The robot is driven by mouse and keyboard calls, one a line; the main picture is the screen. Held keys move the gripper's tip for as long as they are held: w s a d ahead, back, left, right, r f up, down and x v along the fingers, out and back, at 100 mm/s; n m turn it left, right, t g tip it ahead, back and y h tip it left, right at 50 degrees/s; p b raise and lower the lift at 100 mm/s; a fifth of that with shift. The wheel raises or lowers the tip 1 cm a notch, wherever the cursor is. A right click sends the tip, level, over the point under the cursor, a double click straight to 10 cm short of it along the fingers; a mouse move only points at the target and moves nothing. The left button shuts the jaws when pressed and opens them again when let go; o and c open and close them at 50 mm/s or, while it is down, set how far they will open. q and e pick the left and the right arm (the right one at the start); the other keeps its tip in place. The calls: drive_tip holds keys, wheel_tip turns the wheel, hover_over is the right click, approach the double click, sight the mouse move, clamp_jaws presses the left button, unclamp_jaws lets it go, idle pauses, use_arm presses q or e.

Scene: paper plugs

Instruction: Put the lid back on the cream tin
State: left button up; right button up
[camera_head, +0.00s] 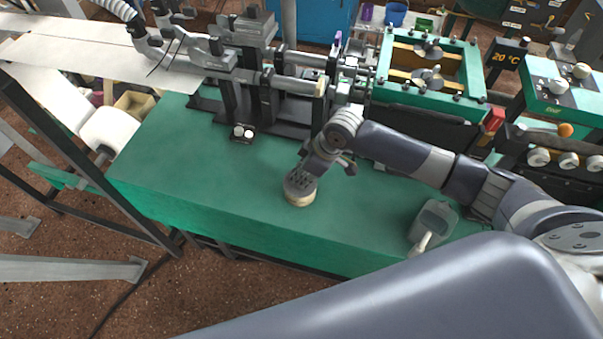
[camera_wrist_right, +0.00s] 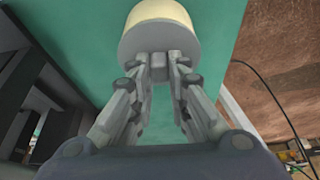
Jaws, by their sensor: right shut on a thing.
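The cream tin (camera_head: 300,201) stands upright near the front edge of the green bench. It also shows at the top of the right wrist view (camera_wrist_right: 160,12). The grey lid (camera_wrist_right: 158,42) lies over the tin's top, in line with it. I cannot tell whether it is fully seated. My right gripper (camera_head: 306,176) comes down from above, and its fingers (camera_wrist_right: 160,72) are shut on the small block-like knob of the lid. The fingers partly hide the lid in the head view. My left gripper is not in view.
A grey container with a pale handle (camera_head: 435,222) stands right of the tin, near the front edge. Black clamp machinery (camera_head: 270,95) and a green frame press (camera_head: 430,75) line the back. The green bench top (camera_head: 195,175) is clear left of the tin.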

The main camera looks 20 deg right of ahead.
drive_tip(key=shift+p, duration=0.3)
drive_tip(key=shift+f+p, duration=0.15)
drive_tip(key=shift+p, duration=0.15)
idle(0.9)
drive_tip(key=shift+p, duration=0.3)
idle(0.4)
drive_tip(key=o, duration=0.7)
drive_tip(key=o, duration=0.5)
